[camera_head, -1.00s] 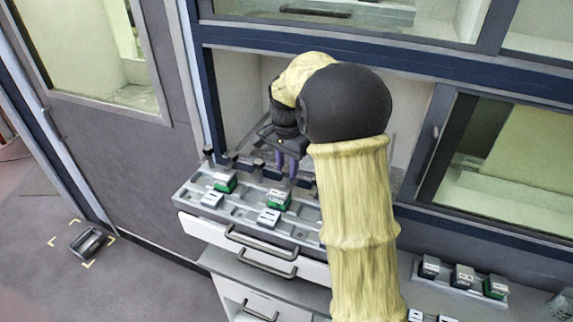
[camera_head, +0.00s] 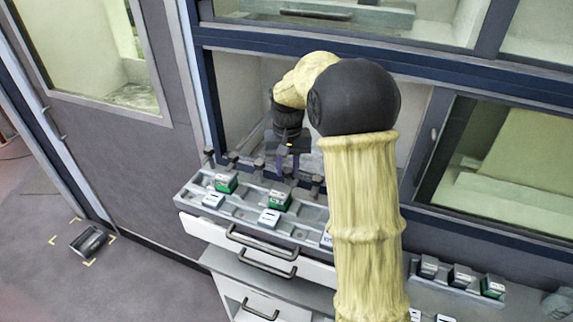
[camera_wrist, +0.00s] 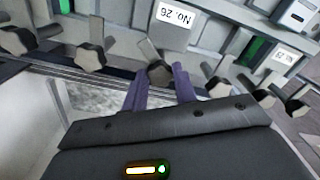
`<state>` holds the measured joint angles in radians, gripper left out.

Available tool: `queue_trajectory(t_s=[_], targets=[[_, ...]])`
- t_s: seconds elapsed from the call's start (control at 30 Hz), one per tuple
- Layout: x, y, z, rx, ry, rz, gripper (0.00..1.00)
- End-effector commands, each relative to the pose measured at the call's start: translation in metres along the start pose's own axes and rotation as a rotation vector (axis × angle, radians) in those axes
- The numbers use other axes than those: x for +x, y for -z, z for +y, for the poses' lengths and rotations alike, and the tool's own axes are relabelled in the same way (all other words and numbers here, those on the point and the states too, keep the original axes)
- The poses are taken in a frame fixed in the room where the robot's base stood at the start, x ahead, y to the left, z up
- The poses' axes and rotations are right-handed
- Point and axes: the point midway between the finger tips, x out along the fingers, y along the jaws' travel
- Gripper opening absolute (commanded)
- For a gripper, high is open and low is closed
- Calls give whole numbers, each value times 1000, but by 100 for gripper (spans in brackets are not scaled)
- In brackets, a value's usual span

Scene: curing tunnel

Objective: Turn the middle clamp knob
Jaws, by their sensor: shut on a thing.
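A row of dark clamp knobs runs along the back edge of a grey fixture tray (camera_head: 245,222). My gripper (camera_head: 288,165) points down at that row, its purple fingers one on each side of a knob (camera_wrist: 159,74). In the wrist view the fingers (camera_wrist: 161,84) are shut on this knob. Three knobs show to its right there, the nearest at its side (camera_wrist: 220,86), and two to its left, one close by (camera_wrist: 90,56). In the head view the fingers partly hide the held knob, and my arm may hide others at the right.
Green and white blocks (camera_head: 278,199) sit in the tray in front of the knobs. The tray rests on a drawer unit (camera_head: 222,236) with handles. Cabinet walls and a window frame (camera_head: 437,170) enclose the opening. A small rack (camera_head: 460,290) stands at lower right.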

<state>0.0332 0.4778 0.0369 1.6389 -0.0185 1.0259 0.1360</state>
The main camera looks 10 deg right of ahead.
Motion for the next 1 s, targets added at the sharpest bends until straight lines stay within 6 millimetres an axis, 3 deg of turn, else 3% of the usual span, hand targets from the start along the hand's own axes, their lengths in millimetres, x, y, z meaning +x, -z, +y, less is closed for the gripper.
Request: queue_trajectory(t_s=[0.6, 1.0], targets=[[-4, 2, 4, -563, -4, 7, 5], [-3, 2, 5, -753, -5, 4, 5]])
